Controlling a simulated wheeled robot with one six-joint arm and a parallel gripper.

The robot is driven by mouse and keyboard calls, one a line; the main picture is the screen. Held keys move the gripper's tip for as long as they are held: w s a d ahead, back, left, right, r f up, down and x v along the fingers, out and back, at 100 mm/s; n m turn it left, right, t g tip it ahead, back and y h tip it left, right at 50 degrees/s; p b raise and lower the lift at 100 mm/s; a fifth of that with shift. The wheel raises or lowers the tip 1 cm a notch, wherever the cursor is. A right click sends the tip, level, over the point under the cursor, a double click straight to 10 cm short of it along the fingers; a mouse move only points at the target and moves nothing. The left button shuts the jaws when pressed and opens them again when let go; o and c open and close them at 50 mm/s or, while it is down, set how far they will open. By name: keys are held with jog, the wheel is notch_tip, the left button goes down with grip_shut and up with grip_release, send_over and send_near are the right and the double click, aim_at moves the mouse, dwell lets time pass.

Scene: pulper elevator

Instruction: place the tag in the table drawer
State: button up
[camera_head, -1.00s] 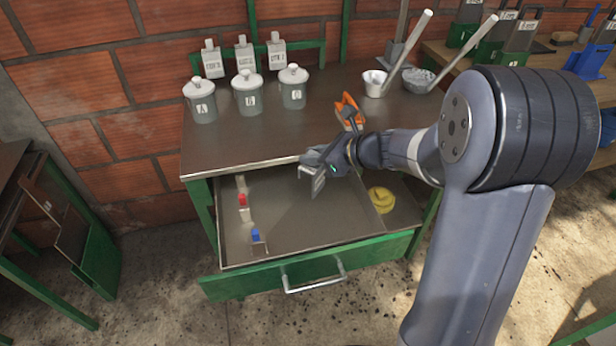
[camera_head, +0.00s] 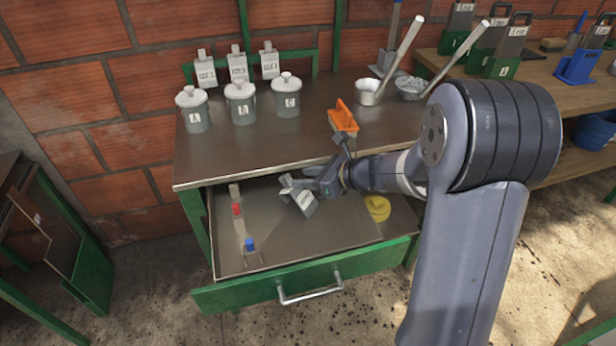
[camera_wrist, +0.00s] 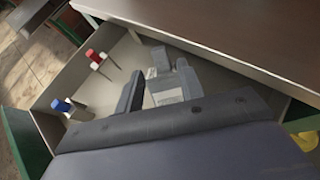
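The tag (camera_head: 304,203) is a small grey plate with a pale printed label and a narrower neck. It also shows in the wrist view (camera_wrist: 164,88), between my two fingers and seemingly touching both. My gripper (camera_head: 308,190) is shut on it, also seen in the wrist view (camera_wrist: 160,86), and holds it tilted over the open table drawer (camera_head: 335,240). The drawer is a grey metal tray with a green front and a silver handle (camera_head: 310,295). I cannot tell whether the tag touches the drawer floor.
A red-marked piece (camera_head: 237,210) and a blue-marked piece (camera_head: 250,245) stand at the drawer's left. A yellow item (camera_head: 377,208) lies at the right. The tabletop edge (camera_head: 240,180) overhangs the drawer's back. Lidded jars (camera_head: 241,102) and an orange object (camera_head: 343,118) stand above.

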jog(key=shift+o, duration=0.3)
jog(key=shift+r, duration=0.15)
jog(key=p+v, duration=0.2)
jog(key=v, duration=1)
dwell(0.9)
